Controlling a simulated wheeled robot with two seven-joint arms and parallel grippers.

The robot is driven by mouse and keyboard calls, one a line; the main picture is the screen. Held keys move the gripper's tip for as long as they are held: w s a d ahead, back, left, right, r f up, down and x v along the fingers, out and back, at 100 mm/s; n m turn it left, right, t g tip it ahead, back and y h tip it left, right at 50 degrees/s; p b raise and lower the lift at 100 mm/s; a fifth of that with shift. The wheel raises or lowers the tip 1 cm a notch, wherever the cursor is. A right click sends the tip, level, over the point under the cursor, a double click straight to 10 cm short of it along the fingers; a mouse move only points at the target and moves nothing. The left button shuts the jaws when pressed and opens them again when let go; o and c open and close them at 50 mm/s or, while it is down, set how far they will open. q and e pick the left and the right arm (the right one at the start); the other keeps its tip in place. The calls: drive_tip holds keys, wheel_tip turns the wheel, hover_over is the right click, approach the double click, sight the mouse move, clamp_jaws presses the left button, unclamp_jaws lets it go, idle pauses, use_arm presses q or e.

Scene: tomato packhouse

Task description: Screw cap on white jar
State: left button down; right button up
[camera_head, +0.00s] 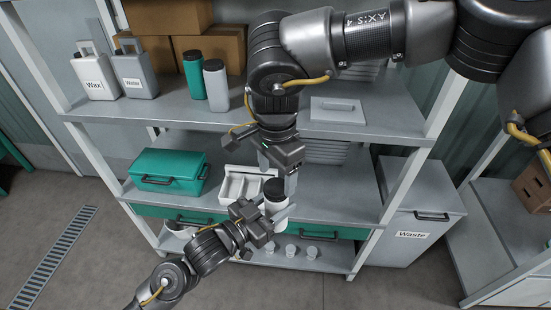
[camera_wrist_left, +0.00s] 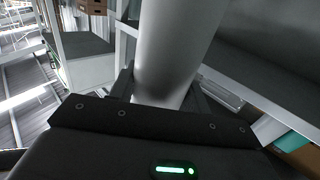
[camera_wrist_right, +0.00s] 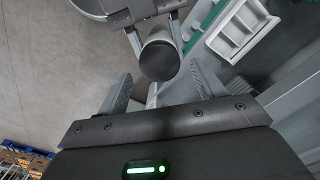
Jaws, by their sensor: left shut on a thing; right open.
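The white jar (camera_head: 273,207) is upright in front of the shelving, with a black cap (camera_head: 276,188) on its top. My left gripper (camera_head: 273,218) is shut on the jar's body from the left. The jar fills the middle of the left wrist view as a pale cylinder (camera_wrist_left: 175,50). My right gripper (camera_head: 279,172) points down from above, close over the cap, and is open. In the right wrist view the cap (camera_wrist_right: 160,60) lies ahead between the spread fingers (camera_wrist_right: 162,88), apart from them. How tightly the cap sits cannot be told.
A white divided tray (camera_head: 240,185) and a green case (camera_head: 168,172) stand on the middle shelf (camera_head: 325,200) behind the jar. Small white cups (camera_head: 290,250) stand on the bottom shelf. A waste bin (camera_head: 420,215) is at the right. Bottles and boxes fill the upper shelf's left.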

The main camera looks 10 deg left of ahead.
sight(276, 209)
drive_tip(key=shift+f, duration=1.3)
drive_tip(key=c, duration=1)
drive_tip(key=m, duration=0.5)
drive_tip(key=shift+c, duration=0.2)
drive_tip(key=m, duration=0.2)
drive_tip(key=shift+m, duration=0.4)
drive_tip(key=m, duration=1.6)
drive_tip(key=shift+m, duration=0.3)
drive_tip(key=o, duration=1.1)
